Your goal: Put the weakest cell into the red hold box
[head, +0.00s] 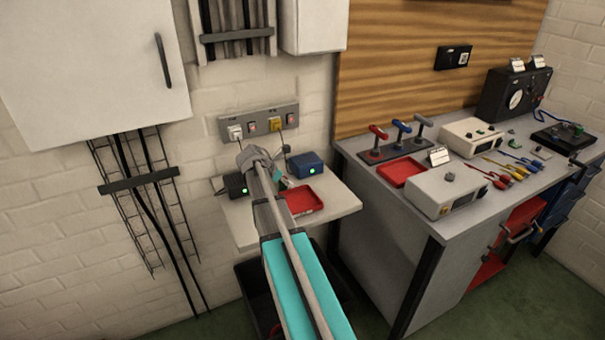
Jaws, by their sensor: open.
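A shallow red tray (303,201) sits on the small wall shelf, partly behind my arm. A second red tray (393,176) lies at the front left of the bench. A red open-topped box or drawer (522,222) shows at the bench's front right; I cannot tell which is the hold box. No cell can be made out clearly. My arm reaches over the shelf, and my gripper (280,175) is small and largely hidden behind it, near the red tray. It is open, with nothing visibly held. A small greenish item (283,184) beside it is too small to identify.
Sockets (260,123) are above. A white cabinet hangs upper left.

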